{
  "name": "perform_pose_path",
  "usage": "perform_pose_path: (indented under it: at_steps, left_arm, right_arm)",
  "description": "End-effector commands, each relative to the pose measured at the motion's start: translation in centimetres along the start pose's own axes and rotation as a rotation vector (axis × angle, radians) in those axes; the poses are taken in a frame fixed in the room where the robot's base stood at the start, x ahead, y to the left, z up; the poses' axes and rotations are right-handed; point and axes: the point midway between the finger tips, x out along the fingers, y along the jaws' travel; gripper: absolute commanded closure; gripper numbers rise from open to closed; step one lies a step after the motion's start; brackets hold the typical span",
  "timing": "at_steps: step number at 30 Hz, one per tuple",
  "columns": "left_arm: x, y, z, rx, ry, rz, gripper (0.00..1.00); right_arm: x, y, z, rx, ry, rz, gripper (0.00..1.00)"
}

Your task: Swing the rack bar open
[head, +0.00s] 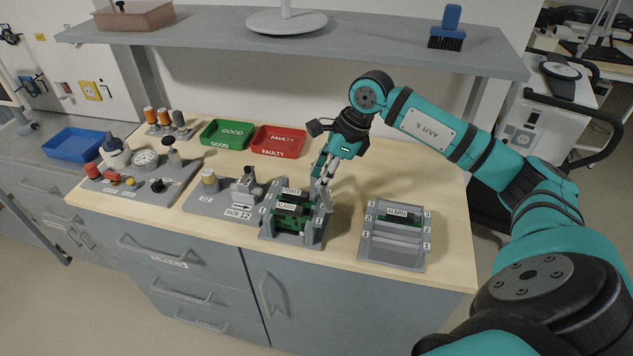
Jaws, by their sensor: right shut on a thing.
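A grey rack (266,226) with green circuit boards (292,217) and labels, one reading ALARM, stands near the front edge of the bench. My right gripper (322,190) reaches down from the right to the right side of this rack. Its fingers are shut at the rack's right upper edge, on what seems to be the rack bar; the fingers hide most of it, and I cannot tell how far it is swung. A second grey rack (396,246), with an ALARM label and numbered slots, stands apart to the right. My left gripper is not in view.
A green GOOD tray (228,146) and a red FAULTY tray (279,154) lie behind the racks. A grey fixture (222,205) is close on the left, with a gauge panel (140,190) beyond. A shelf (390,50) overhangs the back.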

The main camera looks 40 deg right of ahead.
Motion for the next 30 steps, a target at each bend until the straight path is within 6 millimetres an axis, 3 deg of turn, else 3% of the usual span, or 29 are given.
perform_pose_path:
  at_steps: [12, 29, 30]
  left_arm:
    - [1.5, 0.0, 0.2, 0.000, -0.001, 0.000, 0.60]
    - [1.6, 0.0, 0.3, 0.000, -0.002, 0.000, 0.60]
    - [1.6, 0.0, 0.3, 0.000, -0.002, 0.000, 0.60]
  right_arm:
    - [-0.6, -0.8, -1.1, -0.189, -0.003, 0.074, 1.00]
    - [-0.8, -0.9, -1.2, -0.219, -0.002, 0.085, 1.00]
    - [-0.8, -0.9, -1.2, -0.219, -0.002, 0.085, 0.79]
